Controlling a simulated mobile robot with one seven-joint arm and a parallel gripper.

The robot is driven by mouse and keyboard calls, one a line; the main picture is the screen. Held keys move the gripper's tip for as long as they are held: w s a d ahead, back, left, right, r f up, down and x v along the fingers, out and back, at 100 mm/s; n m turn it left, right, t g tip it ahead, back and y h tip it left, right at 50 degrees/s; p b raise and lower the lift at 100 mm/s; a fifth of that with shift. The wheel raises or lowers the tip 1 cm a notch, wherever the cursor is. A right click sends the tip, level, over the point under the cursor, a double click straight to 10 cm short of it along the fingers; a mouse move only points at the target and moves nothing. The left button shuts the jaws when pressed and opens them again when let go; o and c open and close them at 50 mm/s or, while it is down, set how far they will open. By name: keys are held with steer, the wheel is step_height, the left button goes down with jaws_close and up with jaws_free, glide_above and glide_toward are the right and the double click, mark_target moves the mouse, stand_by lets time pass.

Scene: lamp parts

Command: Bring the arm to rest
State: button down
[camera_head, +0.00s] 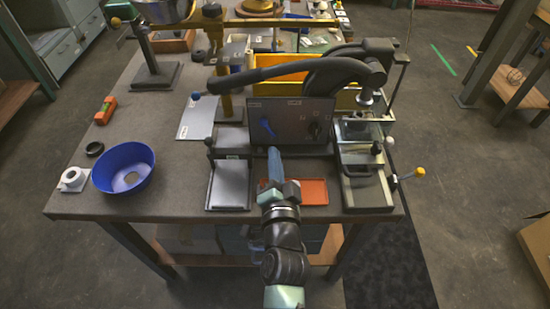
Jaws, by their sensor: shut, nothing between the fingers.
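My arm reaches in from the bottom centre of the head view, over the front edge of the workbench (150,200). My gripper (273,152) is shut and empty, pointing away toward the lower part of a dark upright panel (291,116). The panel carries a blue lever (267,127) and a black knob (315,129). Whether the fingertips touch the panel cannot be told. A blue bowl-shaped shade (123,160) stands at the bench's left. A white ring-shaped part (73,179) and a black ring (95,148) lie beside it.
A grey tray (229,184) lies left of my wrist and an orange-red tray (314,190) right of it. A lever press (340,75) with a long dark handle rises behind the panel. A fixture (367,185) stands at right. Bench room is clear between shade and grey tray.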

step_height(320, 180, up, 34)
steer(key=s+a+n+t+y+p, duration=0.1)
steer(key=a+n+t+p, duration=0.15)
steer(key=n+t, duration=0.35)
steer(key=s+d+r+n+t+h+p, duration=0.1)
steer(key=s+r+n+t, duration=0.1)
steer(key=s+r, duration=0.5)
steer(key=s+d+r+n+t+h, duration=0.1)
steer(key=s+r, duration=0.6)
steer(key=r, duration=0.8)
steer(key=shift+s+d+n+t+p, duration=0.15)
steer(key=shift+s+n+t+p, duration=0.25)
steer(key=shift+n+t, duration=0.1)
